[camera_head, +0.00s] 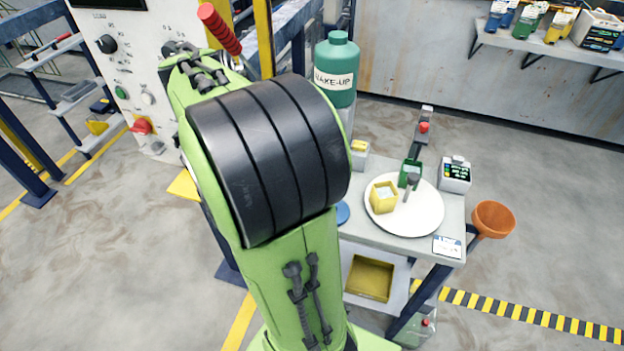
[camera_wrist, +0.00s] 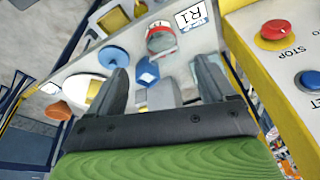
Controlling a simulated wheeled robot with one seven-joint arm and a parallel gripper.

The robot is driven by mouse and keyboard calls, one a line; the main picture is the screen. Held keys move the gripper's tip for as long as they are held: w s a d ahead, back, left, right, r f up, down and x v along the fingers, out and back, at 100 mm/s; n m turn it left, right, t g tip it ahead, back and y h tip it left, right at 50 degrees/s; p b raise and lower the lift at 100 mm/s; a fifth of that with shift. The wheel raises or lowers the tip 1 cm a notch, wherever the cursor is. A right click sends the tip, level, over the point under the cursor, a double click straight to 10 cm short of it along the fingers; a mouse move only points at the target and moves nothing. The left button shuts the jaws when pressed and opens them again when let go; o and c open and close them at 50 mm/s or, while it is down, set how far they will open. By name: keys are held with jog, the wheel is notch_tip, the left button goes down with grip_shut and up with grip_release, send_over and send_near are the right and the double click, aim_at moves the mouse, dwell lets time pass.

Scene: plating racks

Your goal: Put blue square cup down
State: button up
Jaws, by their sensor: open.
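The blue square cup (camera_wrist: 148,72) shows in the wrist view, between my fingertips and closer to the left one. It appears to rest on the pale bench top (camera_wrist: 185,48), though its underside is hidden. My gripper (camera_wrist: 160,68) is open, with a clear gap between the cup and the right finger. Whether the left finger touches the cup cannot be told. In the head view my own arm hides the gripper and the blue cup.
A white plate (camera_head: 424,222) carries a yellow square cup (camera_head: 383,197). A blue disc (camera_wrist: 113,57) and a red-topped round device (camera_wrist: 161,40) stand near the blue cup. A yellow-edged panel with a red stop button (camera_wrist: 274,30) is close on the right. An orange funnel (camera_head: 493,218) hangs off the bench.

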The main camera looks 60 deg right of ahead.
jog(key=s+d+f+m+g+b, duration=0.1)
jog(key=s+d+f+m, duration=0.1)
jog(key=d+f+m, duration=0.1)
jog(key=s+d+f+m+g+b, duration=0.1)
jog(key=s+d+f+m, duration=0.1)
jog(key=d+f, duration=0.4)
jog(key=s+d+f+m+g+b, duration=0.1)
jog(key=s+d+f+m, duration=0.1)
jog(key=d+f+m, duration=0.2)
jog(key=shift+s+d+f+m+g+y+b, duration=0.3)
jog(key=shift+s+d+f+m+g, duration=0.1)
jog(key=shift+f+m, duration=0.15)
jog(key=shift+r, duration=0.15)
jog(key=c, duration=1.2)
jog(key=shift+a+r, duration=0.35)
jog(key=shift+r, duration=0.05)
jog(key=a+r, duration=0.2)
jog(key=a, duration=0.2)
jog(key=s+a+r+p, duration=0.1)
jog(key=a+r, duration=0.1)
jog(key=a, duration=0.2)
jog(key=s+a+r, duration=0.1)
jog(key=a+r, duration=0.2)
jog(key=a, duration=0.2)
jog(key=shift+s+a+r+p, duration=0.1)
jog(key=shift+p, duration=0.3)
